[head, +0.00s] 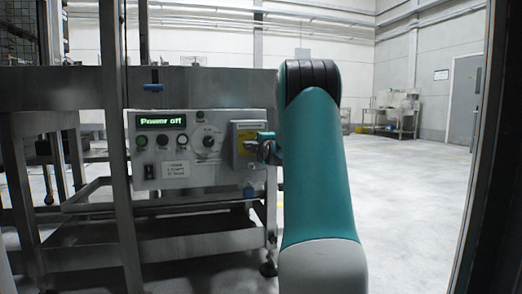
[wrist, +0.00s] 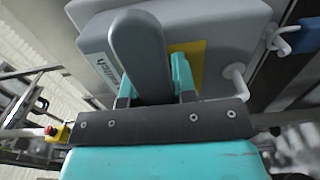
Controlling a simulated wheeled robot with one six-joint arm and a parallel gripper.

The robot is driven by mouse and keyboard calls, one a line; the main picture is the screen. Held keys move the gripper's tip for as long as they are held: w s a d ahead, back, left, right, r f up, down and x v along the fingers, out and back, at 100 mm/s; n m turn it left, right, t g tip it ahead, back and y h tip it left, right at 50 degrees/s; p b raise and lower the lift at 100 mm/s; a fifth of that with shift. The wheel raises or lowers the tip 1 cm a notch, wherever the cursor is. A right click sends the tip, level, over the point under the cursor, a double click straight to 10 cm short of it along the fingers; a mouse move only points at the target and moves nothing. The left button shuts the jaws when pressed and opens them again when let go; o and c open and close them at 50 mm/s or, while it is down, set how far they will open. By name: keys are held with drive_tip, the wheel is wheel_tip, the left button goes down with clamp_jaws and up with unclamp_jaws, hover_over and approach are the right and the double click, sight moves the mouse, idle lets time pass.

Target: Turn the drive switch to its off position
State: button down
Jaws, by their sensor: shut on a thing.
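The drive switch (head: 243,135) is a grey box with a yellow plate at the right end of the control panel (head: 160,180). In the wrist view its thick grey handle (wrist: 140,45) stands in front of the box and the yellow plate (wrist: 193,60). My gripper (wrist: 153,78) has its teal fingers on both sides of the handle and is shut on it. In the head view my gripper (head: 266,148) is at the box's right side, partly hidden by my arm. The panel display (head: 162,121) reads "Power off" in green.
The panel also has a round dial (head: 208,142), several buttons and a black rocker switch (head: 150,172). A blue padlock (head: 249,189) hangs below the box. A steel frame post (head: 118,150) stands at the left. Open floor (head: 410,200) lies to the right.

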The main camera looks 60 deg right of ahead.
idle(0.4)
drive_tip(key=c, duration=0.9)
unclamp_jaws()
drive_tip(key=shift+d, duration=0.1)
drive_tip(key=p+v, duration=0.1)
drive_tip(key=v, duration=1.6)
drive_tip(key=shift+s+a+r+p, duration=0.1)
drive_tip(key=shift+s+a+p, duration=0.05)
drive_tip(key=shift+a+p, duration=0.2)
